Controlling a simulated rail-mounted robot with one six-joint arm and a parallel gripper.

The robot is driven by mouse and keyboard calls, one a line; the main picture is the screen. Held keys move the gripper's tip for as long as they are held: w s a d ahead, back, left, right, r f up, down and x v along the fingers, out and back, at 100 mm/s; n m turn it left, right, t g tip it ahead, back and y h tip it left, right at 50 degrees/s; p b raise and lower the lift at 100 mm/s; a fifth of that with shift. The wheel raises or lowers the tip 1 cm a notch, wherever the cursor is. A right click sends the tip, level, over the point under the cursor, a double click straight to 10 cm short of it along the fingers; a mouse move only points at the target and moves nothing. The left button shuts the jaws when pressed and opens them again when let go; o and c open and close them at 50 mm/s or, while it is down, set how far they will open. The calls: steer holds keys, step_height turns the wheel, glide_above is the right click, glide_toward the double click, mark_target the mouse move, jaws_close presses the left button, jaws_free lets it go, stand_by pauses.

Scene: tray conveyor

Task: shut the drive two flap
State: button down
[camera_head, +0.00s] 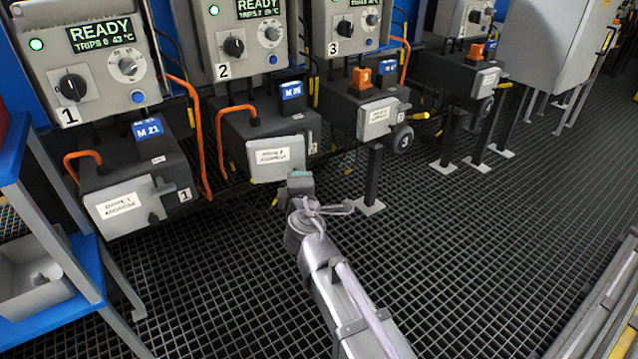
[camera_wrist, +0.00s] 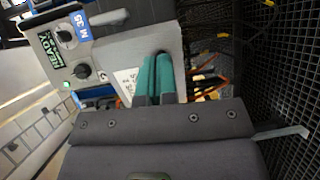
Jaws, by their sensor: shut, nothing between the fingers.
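The drive two flap (camera_head: 275,146) is a light grey plate with a white label on the front of the second dark drive box (camera_head: 240,128). In the wrist view the grey flap (camera_wrist: 115,56) lies just beyond my fingers. I cannot tell whether it is fully flush with the box. My gripper (camera_head: 301,177) is at the flap's lower right in the head view. In the wrist view my gripper (camera_wrist: 155,58) shows two green fingers side by side, shut and empty, in front of the flap. Whether they touch it is unclear. The fingers hide part of the flap and its label.
Drive one's flap (camera_head: 128,206) is at left, and drive three's flap (camera_head: 378,118) is at right near a black round knob (camera_head: 402,139). Orange cables (camera_head: 221,135) loop beside the boxes. A blue shelf (camera_head: 55,315) stands at left. The grated floor (camera_head: 460,250) is clear at right.

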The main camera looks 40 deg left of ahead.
mark_target(303, 166)
steer(key=w, duration=0.1)
steer(key=w+a, duration=0.1)
steer(key=w, duration=0.1)
steer(key=shift+a, duration=0.2)
steer(key=shift+w+a+r, duration=0.1)
steer(key=shift+w+a, duration=0.3)
steer(key=shift+w, duration=0.1)
steer(key=shift+w+a, duration=0.2)
steer(key=shift+w, duration=0.05)
steer(key=s+d, duration=0.2)
steer(key=d, duration=0.5)
steer(key=s+d+r+p, duration=0.1)
steer(key=s+d, duration=0.1)
steer(key=d, duration=0.5)
steer(key=shift+s, duration=0.35)
